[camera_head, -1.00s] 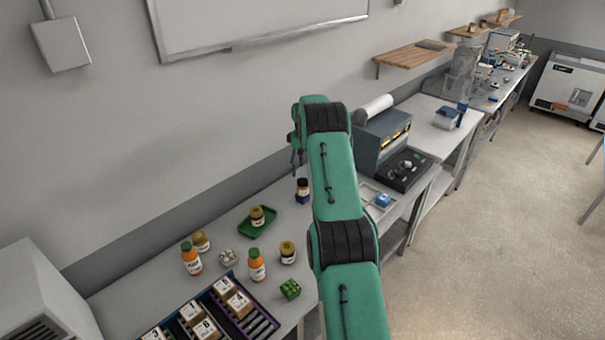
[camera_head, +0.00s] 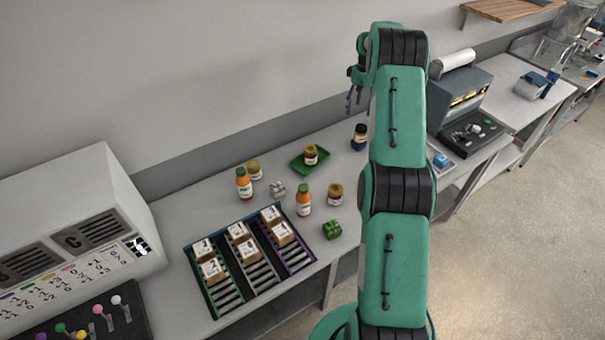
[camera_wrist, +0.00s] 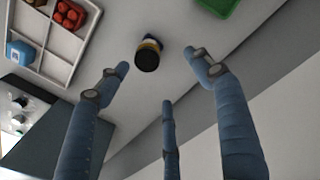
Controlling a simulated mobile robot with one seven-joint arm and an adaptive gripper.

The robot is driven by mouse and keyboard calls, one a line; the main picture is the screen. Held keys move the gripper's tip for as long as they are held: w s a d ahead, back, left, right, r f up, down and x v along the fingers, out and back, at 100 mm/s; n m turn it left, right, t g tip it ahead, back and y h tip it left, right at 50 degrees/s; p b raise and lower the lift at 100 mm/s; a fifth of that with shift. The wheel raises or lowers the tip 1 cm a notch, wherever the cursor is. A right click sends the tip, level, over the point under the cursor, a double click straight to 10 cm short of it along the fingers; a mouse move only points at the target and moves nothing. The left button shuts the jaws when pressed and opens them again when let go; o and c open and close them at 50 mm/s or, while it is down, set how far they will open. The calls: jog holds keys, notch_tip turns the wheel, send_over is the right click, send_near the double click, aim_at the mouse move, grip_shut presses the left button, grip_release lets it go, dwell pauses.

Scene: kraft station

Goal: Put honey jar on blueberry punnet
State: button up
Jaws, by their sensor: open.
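A dark-lidded jar (camera_head: 360,131) with a yellowish band stands upright on the bench near the wall. It also shows in the wrist view (camera_wrist: 147,58). Below the band is a blue part (camera_head: 358,145); I cannot tell whether it is the jar's own base or a punnet under it. My gripper (camera_head: 353,100) is above this jar, apart from it. In the wrist view its three fingers (camera_wrist: 160,78) are spread and empty, with the jar beyond their tips. A blue punnet-like block (camera_wrist: 20,53) sits in a compartment of the white tray; it also shows in the head view (camera_head: 441,160).
A red punnet (camera_wrist: 68,14) is in the white tray (camera_wrist: 52,68). A grey machine (camera_head: 465,95) stands right.

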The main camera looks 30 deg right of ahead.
jog(key=a+r+t, duration=0.1)
jog(key=a+r, duration=1.6)
jog(key=r, duration=0.2)
jog(key=s+a+r+n+t, duration=0.1)
jog(key=s+a+r, duration=0.5)
jog(key=a, duration=0.4)
jog(key=s+a+r, duration=0.5)
jog(key=a+r, duration=0.3)
jog(key=a, duration=0.1)
jog(key=s+a+r+t, duration=0.2)
jog(key=s+a+r, duration=0.2)
jog(key=s+a, duration=1.15)
jog(key=s+a+f, duration=0.2)
jog(key=s+a, duration=0.2)
jog(key=s, duration=0.5)
jog(key=s+a+f+t, duration=0.1)
jog(key=s+a+f, duration=0.2)
jog(key=s, duration=0.6)
jog(key=shift+s+a+f+n, duration=0.3)
jog(key=shift+s+a+n, duration=0.1)
jog(key=shift+a, duration=0.25)
